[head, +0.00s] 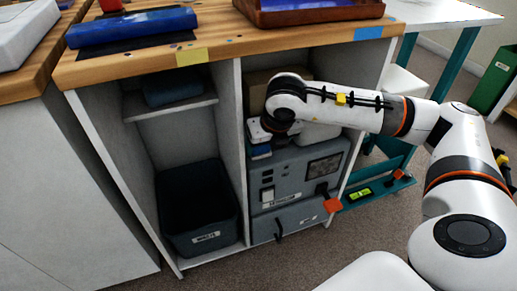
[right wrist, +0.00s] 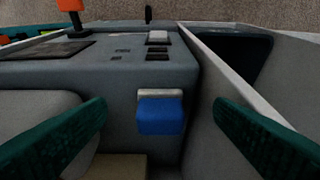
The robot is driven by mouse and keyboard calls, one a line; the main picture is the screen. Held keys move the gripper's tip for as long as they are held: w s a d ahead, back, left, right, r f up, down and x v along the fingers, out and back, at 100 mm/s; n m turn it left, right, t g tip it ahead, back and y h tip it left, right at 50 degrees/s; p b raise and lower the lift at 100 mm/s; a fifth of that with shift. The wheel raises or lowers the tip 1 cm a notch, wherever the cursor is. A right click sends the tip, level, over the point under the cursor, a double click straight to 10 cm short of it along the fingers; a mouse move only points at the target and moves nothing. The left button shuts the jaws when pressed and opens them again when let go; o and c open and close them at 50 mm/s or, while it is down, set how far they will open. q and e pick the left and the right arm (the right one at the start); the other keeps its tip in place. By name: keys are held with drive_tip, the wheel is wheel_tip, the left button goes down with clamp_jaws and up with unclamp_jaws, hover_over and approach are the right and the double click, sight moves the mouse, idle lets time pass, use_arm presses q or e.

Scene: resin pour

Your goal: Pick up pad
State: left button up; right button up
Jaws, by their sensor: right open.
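The pad, a small block with a blue face and a pale grey strip along one edge, shows in the right wrist view (right wrist: 160,116) at the edge of a grey machine (right wrist: 130,70). In the head view a bit of blue that looks like the pad (head: 260,152) shows just below my right gripper (head: 258,134). In the right wrist view the gripper's two dark green fingers (right wrist: 160,118) are wide apart, one on each side of the pad. Neither finger touches it. The fingers are hidden in the head view. My left gripper is out of view.
The grey machine (head: 290,180) fills the right cabinet bay, close to the divider (head: 232,140). A box (head: 262,85) sits behind my arm. A dark bin (head: 200,215) stands in the left bay. The wooden worktop (head: 215,45) overhangs the bays.

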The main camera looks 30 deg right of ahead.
drive_tip(key=w, duration=0.2)
drive_tip(key=w+d, duration=0.1)
drive_tip(key=shift+w+f+b, duration=0.1)
drive_tip(key=shift+w+b, duration=0.2)
drive_tip(key=shift+w, duration=0.1)
drive_tip(key=b+x, duration=0.2)
drive_tip(key=x, duration=0.3)
drive_tip(key=shift+c, duration=0.6)
drive_tip(key=c, duration=0.9)
